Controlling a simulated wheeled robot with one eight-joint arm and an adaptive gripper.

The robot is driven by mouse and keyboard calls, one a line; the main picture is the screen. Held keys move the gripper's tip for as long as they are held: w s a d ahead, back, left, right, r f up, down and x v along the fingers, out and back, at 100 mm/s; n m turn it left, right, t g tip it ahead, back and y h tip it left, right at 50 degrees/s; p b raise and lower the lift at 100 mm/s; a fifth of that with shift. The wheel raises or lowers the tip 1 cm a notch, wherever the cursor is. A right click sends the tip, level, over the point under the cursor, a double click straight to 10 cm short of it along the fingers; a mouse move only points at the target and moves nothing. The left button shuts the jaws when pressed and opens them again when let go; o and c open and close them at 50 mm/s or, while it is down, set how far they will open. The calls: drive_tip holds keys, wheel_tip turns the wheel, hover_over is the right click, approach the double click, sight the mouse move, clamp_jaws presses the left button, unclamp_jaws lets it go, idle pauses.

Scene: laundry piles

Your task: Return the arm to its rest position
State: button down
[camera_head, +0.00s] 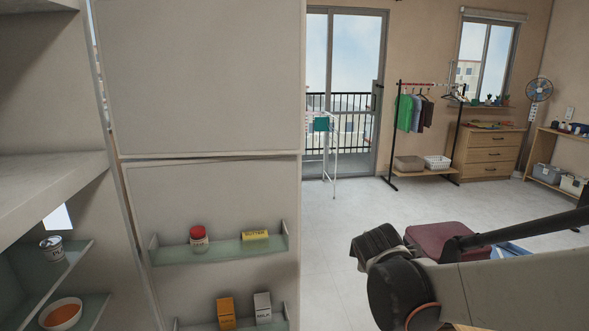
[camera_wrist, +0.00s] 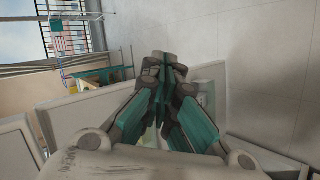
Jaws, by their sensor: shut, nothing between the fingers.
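My gripper (camera_wrist: 165,62) shows in the wrist view with its dark and teal fingers together and nothing between them. The wrist view is turned on its side, with pale floor at the right and the balcony door at the upper left. In the head view my arm (camera_head: 500,285) reaches in from the right edge at the lower right. The gripper's fingers cannot be made out in the head view. A pale panel lies behind and beside the fingers in the wrist view.
An open fridge door (camera_head: 215,225) stands close at the left, its shelves holding a red-lidded jar (camera_head: 199,239), a yellow pack (camera_head: 255,235) and cartons. A clothes rack (camera_head: 425,125) and drawers (camera_head: 492,155) stand far back. Mid-floor is clear.

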drive_tip(key=s+d+m+g+y, duration=0.1)
drive_tip(key=s+m+g+y, duration=0.1)
drive_tip(key=s+m, duration=1.2)
drive_tip(key=s+r+g, duration=0.1)
drive_tip(key=s, duration=1.2)
drive_tip(key=shift+d+m, duration=0.3)
drive_tip(key=shift+d, duration=0.1)
